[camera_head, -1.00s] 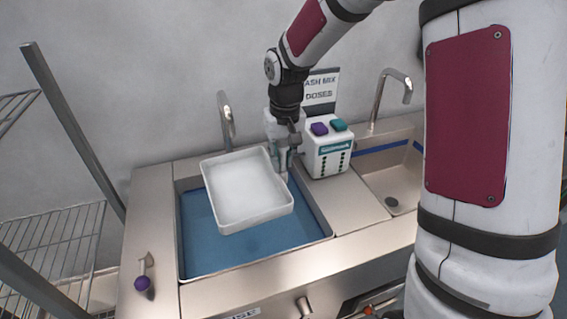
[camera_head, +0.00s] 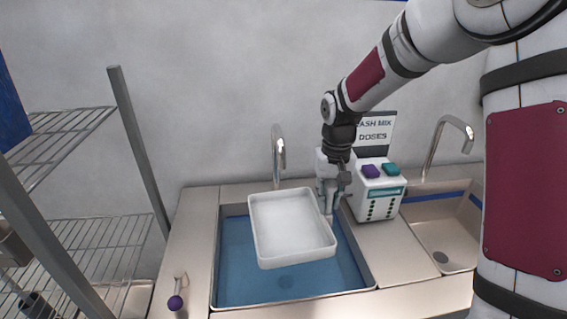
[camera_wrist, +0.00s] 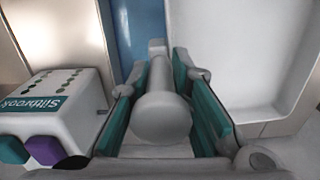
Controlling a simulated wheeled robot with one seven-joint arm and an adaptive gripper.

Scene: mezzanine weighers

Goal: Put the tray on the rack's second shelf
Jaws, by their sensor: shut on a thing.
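The white tray (camera_head: 290,228) is held above the left sink basin, which has blue in it, in the head view. It looks empty and roughly level. My gripper (camera_head: 327,203) is at the tray's right side. In the wrist view my gripper (camera_wrist: 160,110) has its teal-padded fingers on either side of a pale, rounded handle-like part, and the tray (camera_wrist: 245,60) shows beyond to the right. The wire rack (camera_head: 80,250) stands at the left of the head view. Two of its shelves show, an upper one (camera_head: 62,135) and a lower one (camera_head: 110,245), partly cut off by the frame.
The left basin (camera_head: 235,275) lies under the tray. A white dispenser (camera_head: 378,200) with purple and teal buttons stands right of my gripper. A faucet (camera_head: 279,155) rises behind the tray. A rack post (camera_head: 140,150) stands left of the counter. Items sit on the lower shelf.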

